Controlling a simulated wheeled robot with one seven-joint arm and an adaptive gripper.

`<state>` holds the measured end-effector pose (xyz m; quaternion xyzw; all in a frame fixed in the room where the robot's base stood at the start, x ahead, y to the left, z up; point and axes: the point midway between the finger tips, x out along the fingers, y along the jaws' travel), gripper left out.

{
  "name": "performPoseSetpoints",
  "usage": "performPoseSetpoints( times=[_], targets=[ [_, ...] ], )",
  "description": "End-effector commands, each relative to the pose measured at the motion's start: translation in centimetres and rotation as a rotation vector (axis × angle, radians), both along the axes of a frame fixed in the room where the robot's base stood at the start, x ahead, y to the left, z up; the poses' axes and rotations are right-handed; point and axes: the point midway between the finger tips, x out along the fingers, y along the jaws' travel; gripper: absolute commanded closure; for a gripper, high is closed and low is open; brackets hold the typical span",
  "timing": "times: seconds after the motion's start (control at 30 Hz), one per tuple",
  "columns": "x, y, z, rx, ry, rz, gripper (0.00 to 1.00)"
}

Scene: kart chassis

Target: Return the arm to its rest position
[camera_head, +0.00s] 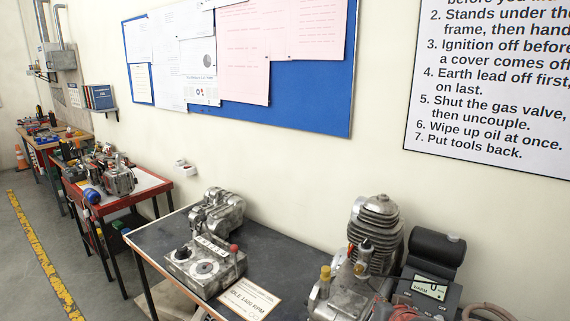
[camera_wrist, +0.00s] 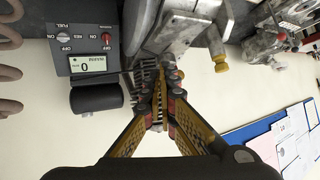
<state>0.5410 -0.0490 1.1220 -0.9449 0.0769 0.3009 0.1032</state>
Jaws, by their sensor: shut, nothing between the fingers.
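My gripper (camera_wrist: 165,85) shows in the wrist view with its two yellow-and-black fingers drawn together at the tips, with nothing seen between them. The wrist view is turned upside down. The fingertips overlap the finned engine (camera_wrist: 148,72) in the picture; I cannot tell whether they touch it. A grey meter box (camera_wrist: 87,62) with a display reading 0 lies to their left. My arm and gripper are not seen in the head view, where the finned engine (camera_head: 377,235) stands near the meter (camera_head: 430,285).
A dark bench (camera_head: 270,255) carries a metal unit with dials (camera_head: 205,262) and a card (camera_head: 248,300). A wall stands behind it with a blue notice board (camera_head: 310,85) and a rules sign (camera_head: 490,90). A red bench (camera_head: 135,195) stands further left; the floor beside it is open.

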Motion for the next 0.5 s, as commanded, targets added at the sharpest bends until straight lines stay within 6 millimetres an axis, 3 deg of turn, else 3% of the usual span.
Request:
performPoseSetpoints(
  times=[0.03, 0.2, 0.4, 0.5],
  targets=[
    [-1.9, 1.3, 1.3, -0.001, 0.032, 0.038, 1.0],
    [-10.0, 4.2, 3.2, -0.025, 0.193, 0.149, 1.0],
    [-19.4, 5.1, 3.9, -0.071, 0.362, 0.22, 1.0],
    [-22.4, 5.1, 3.9, -0.088, 0.416, 0.233, 1.0]
  ],
)
